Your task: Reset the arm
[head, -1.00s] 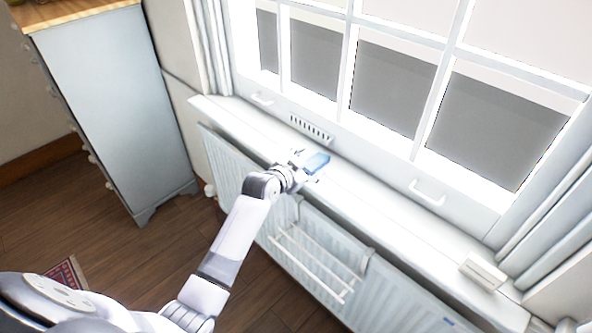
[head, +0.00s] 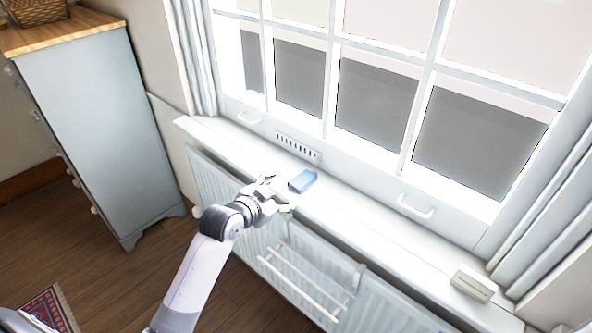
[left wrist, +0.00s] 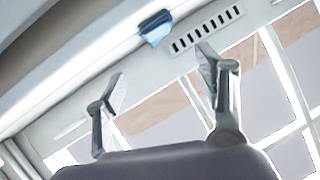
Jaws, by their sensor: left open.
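My left gripper (head: 277,192) is open and empty, just in front of the window sill (head: 372,232). A blue box-like object (head: 303,181) lies on the sill, just beyond and to the right of the fingers, apart from them. In the left wrist view the two fingers (left wrist: 160,88) stand wide apart with nothing between them. The blue object (left wrist: 155,27) shows there beyond the fingertips. My right gripper is in neither view.
A radiator (head: 212,187) with a white rack (head: 305,282) is below the sill. A small cream box (head: 474,284) sits at the sill's right end. A grey-blue chest of drawers (head: 95,125) stands at the left. Window handles (head: 416,207) project above the sill.

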